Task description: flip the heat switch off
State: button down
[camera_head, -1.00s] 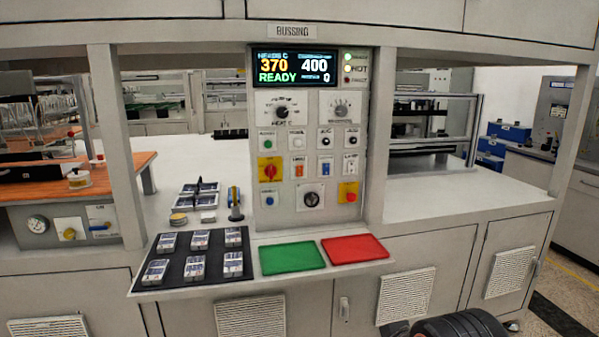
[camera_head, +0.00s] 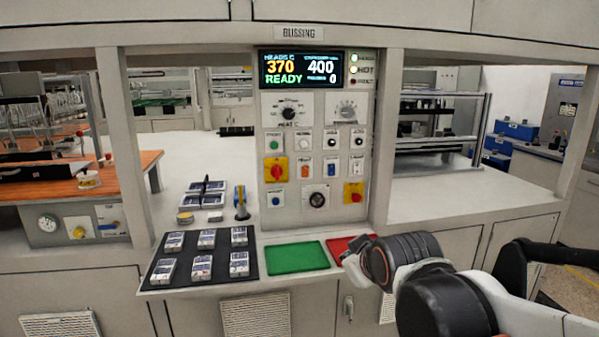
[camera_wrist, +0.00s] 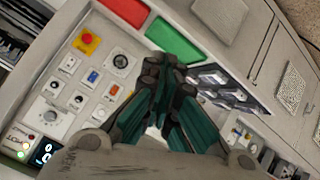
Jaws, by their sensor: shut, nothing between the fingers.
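In the wrist view the orange rocker (camera_wrist: 114,90) and blue rocker (camera_wrist: 93,77) lie left of my gripper (camera_wrist: 165,68). My gripper is shut and empty, its fingertips apart from the panel. The display (camera_head: 300,69) reads 370, 400 and READY.
A green tray (camera_head: 296,258) and a red tray (camera_head: 338,247) lie on the ledge below the panel. A black mat (camera_head: 204,271) with several cells lies left of them. A red-and-yellow emergency button (camera_head: 354,192) and black knob (camera_head: 317,199) sit below the rockers.

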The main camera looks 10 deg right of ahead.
jog(key=w+a+r+n+t+y+p, duration=0.1)
jog(key=w+n+t+p, duration=0.4)
jog(key=w+n, duration=0.8)
jog(key=shift+w+a+r+t, duration=0.45)
jog(key=shift+w+t, duration=1.45)
jog(key=shift+w, duration=7.75)
jog(key=shift+d, duration=0.1)
jog(key=shift+w, duration=0.1)
jog(key=b, duration=0.3)
send_near(305, 172)
jog(key=w, duration=0.1)
jog(key=w+a+r, duration=0.1)
jog(key=w, duration=0.3)
jog(key=shift+a+r, duration=0.25)
jog(key=shift+a, duration=0.1)
jog(key=shift+w+r, duration=0.2)
jog(key=shift+w, duration=0.55)
